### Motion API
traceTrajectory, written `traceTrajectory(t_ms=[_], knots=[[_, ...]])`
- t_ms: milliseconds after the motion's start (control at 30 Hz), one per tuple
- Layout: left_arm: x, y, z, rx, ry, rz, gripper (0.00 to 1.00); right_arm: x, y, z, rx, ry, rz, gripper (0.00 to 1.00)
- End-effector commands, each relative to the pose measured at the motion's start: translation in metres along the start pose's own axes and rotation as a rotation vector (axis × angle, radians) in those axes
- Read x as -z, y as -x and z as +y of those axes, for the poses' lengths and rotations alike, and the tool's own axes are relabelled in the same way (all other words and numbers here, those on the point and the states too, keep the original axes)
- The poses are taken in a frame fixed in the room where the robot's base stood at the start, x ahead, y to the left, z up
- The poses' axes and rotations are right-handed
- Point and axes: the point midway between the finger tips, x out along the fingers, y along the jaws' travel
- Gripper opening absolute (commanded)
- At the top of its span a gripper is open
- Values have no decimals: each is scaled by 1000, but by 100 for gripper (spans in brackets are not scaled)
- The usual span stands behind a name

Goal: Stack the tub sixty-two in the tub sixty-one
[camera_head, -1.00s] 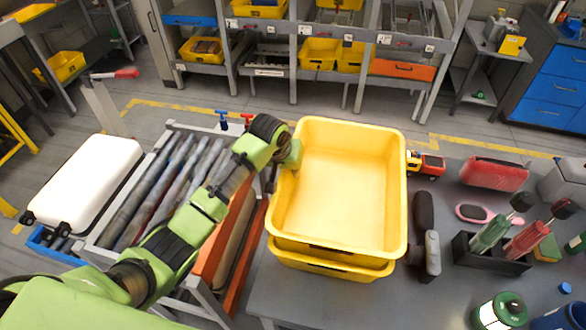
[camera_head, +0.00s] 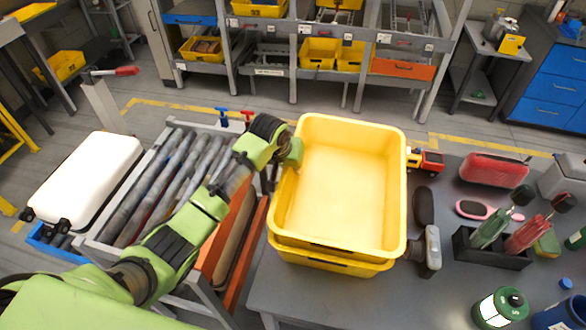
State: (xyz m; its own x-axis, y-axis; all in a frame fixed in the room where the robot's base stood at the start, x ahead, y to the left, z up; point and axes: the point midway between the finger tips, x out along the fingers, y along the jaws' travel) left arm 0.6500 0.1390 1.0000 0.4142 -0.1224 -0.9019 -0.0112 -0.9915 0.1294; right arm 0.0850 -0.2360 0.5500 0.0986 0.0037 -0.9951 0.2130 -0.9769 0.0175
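Two yellow tubs sit one in the other on the grey table. The upper tub (camera_head: 340,190) is empty, with its open top toward me. The lower tub (camera_head: 330,263) shows only as a rim and wall below the upper one's near side. I can read no number on either. My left gripper (camera_head: 291,153) is at the upper tub's left rim, near the far left corner, and overlaps that rim in the picture. Its fingertips are small and partly hidden, so its grip does not show. My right gripper is not in view.
Right of the tubs lie a dark oblong item (camera_head: 424,206), a grey device (camera_head: 432,248), a toy truck (camera_head: 427,161), a red case (camera_head: 494,170) and a black holder (camera_head: 490,250). On the left are a roller conveyor (camera_head: 165,185) and a white case (camera_head: 88,180).

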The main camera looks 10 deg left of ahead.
Motion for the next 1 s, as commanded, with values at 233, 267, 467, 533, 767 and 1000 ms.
traceTrajectory(t_ms=[233, 267, 467, 533, 767, 1000], knots=[[-19, -13, -3, 7, 1, -41, 24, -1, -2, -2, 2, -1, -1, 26], [-19, -13, -2, 6, 1, -41, 24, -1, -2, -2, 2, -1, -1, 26], [-20, -13, -4, 11, 0, -42, 24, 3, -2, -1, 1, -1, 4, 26], [-19, -12, -4, 11, 0, -40, 24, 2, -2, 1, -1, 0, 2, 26], [-14, 12, -4, 8, 0, -33, 24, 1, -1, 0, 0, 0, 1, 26], [-10, 64, -4, 7, 1, -31, 24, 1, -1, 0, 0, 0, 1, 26]])
